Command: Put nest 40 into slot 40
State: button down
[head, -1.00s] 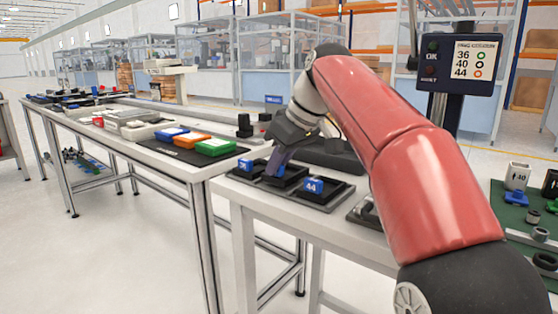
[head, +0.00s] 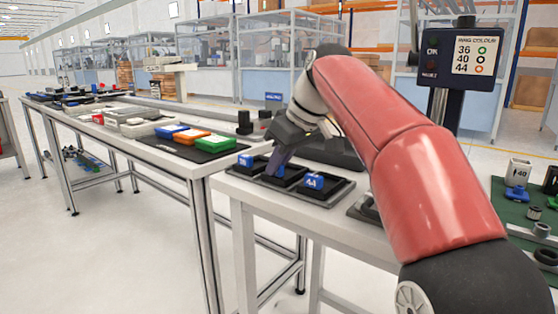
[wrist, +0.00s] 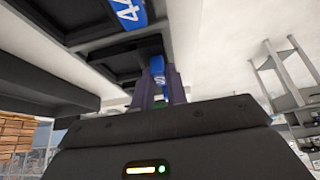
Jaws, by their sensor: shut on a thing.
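My gripper (head: 277,170) is over the middle slot of the black tray (head: 336,197), fingers pointing down. In the wrist view its fingers (wrist: 160,90) are shut on a small blue part, nest 40 (wrist: 157,68), whose number I cannot read. Slot 40, the middle slot, lies beneath it and is mostly hidden. Whether the nest is fully seated I cannot tell. Blue nest 44 (head: 313,181) sits in the right slot and also shows in the wrist view (wrist: 128,12). Another blue nest (head: 245,162) sits in the left slot.
A sign (head: 475,54) lists 36, 40 and 44 with coloured rings. Blue, orange and green blocks (head: 216,145) lie on the left table. A green mat (head: 512,210) at right holds a white cup marked 40 (head: 518,172) and dark rings. My arm crosses the right side.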

jog(key=shift+f, duration=0.1)
jog(key=c, duration=1.3)
grip_release()
jog(key=p+v, duration=0.2)
jog(key=v, duration=0.6)
jog(key=shift+a, duration=0.1)
